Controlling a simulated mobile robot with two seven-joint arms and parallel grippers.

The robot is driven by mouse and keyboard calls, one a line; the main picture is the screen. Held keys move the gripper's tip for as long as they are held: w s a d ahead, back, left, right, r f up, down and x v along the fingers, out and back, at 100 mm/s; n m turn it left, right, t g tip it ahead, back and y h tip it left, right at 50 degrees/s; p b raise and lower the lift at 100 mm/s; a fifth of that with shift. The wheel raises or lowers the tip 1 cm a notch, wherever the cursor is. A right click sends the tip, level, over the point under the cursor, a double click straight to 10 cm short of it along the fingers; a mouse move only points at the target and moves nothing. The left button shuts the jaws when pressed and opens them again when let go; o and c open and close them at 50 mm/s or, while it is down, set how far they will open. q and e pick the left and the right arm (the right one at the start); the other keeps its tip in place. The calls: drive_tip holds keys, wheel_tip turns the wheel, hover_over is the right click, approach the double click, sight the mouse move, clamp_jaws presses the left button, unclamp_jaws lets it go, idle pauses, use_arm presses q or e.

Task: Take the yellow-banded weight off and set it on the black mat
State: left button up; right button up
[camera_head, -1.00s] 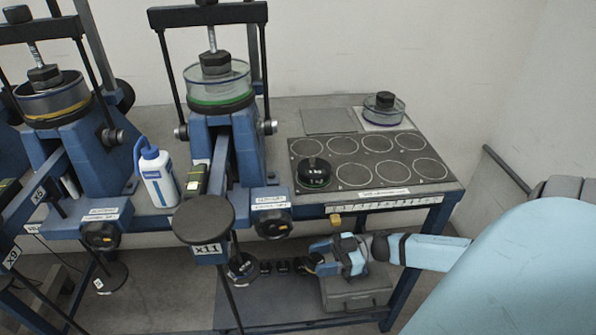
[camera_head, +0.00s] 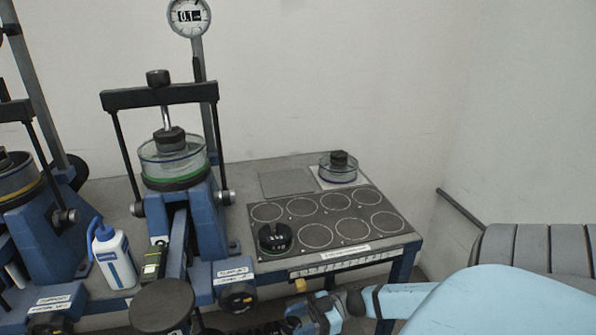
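The black mat (camera_head: 299,207) with several outlined circles lies on the right part of the bench. A black weight (camera_head: 275,239) with a thin greenish band sits in its front left circle. My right gripper (camera_head: 297,316) comes in from the right, low in front of the bench edge, pointing left towards dark stacked pieces (camera_head: 262,331) cut off by the bottom edge. Its fingers are small and partly hidden, so I cannot tell if they hold anything. My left gripper is not in view.
A lever press (camera_head: 205,215) with a green-banded glass cell stands left of the mat. A round black disc (camera_head: 161,304) is in front. A white bottle (camera_head: 113,258) stands left, and a blue-banded dish (camera_head: 338,172) behind the mat. Most circles are empty.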

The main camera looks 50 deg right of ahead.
drive_tip(key=shift+s+d+p, duration=0.25)
drive_tip(key=shift+s+p, duration=0.65)
drive_tip(key=shift+s, duration=0.6)
drive_tip(key=shift+s+d+p, duration=0.2)
drive_tip(key=shift+s+p, duration=0.65)
drive_tip(key=shift+s, duration=0.6)
